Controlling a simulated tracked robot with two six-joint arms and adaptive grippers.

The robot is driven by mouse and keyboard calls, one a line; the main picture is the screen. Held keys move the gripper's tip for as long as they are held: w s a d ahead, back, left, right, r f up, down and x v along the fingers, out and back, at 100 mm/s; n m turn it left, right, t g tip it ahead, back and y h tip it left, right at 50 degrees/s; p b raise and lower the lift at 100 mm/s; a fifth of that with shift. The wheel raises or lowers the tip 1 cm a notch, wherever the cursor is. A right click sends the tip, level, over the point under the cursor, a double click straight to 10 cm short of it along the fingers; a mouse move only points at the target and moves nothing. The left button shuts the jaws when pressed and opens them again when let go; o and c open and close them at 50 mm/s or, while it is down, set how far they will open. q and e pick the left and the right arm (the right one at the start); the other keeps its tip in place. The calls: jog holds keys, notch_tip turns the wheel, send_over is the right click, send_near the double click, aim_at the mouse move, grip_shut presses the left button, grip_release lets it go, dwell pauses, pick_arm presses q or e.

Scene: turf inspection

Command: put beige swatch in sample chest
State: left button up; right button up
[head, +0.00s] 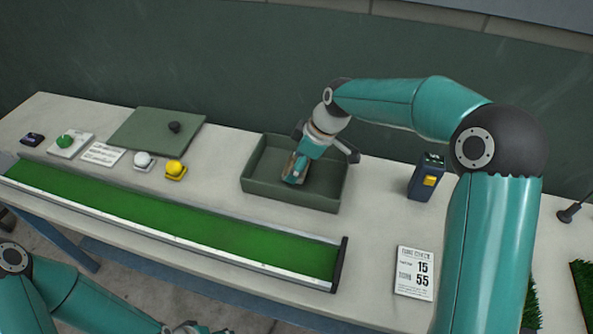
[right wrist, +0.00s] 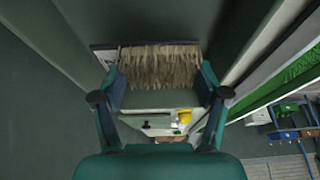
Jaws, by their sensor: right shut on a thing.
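The beige swatch (right wrist: 158,66) shows in the right wrist view as a bristly strip between my fingers. My right gripper (right wrist: 162,88) is shut on it. In the head view, my right gripper (head: 294,172) points down inside the outline of the open green sample chest (head: 258,187). Only a small brownish edge of the swatch shows there, and whether it touches the chest floor cannot be told. The chest's green lid (head: 150,131), with a dark knob, lies flat on the table to the left. My left gripper (head: 190,328) is barely in view at the bottom edge, its fingers unclear.
A long green turf tray (head: 180,221) runs along the table front. Yellow (head: 175,170), white (head: 143,161) and green (head: 66,142) buttons stand at the left. A dark device (head: 427,178) and a printed card (head: 414,272) are at the right. Turf pieces (head: 582,285) lie far right.

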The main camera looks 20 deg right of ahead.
jog(key=shift+f, duration=1.45)
jog(key=o, duration=0.8)
jog(key=shift+c, duration=0.2)
jog(key=v, duration=1.2)
jog(key=shift+b, duration=0.45)
